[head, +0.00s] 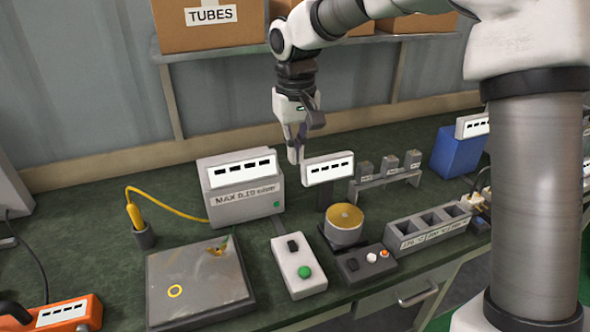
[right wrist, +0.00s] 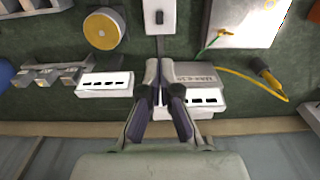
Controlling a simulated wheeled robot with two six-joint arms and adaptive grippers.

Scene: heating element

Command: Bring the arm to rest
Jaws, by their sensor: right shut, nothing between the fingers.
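My right gripper (head: 296,152) hangs from my right arm, pointing down above the back part of the green bench, between the grey MAX box (head: 240,205) and a white display (head: 328,169). It is shut and empty. In the right wrist view the gripper (right wrist: 157,72) shows its two fingers together over the bench, apart from the things below. My left gripper is not in either view.
The bench holds a metal plate (head: 197,284), a yellow probe (head: 135,214) in a holder, a switch box (head: 298,267), a round heater (head: 345,223), a slotted grey block (head: 428,228) and a blue box (head: 458,151). A shelf with cardboard boxes (head: 208,25) runs behind the arm.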

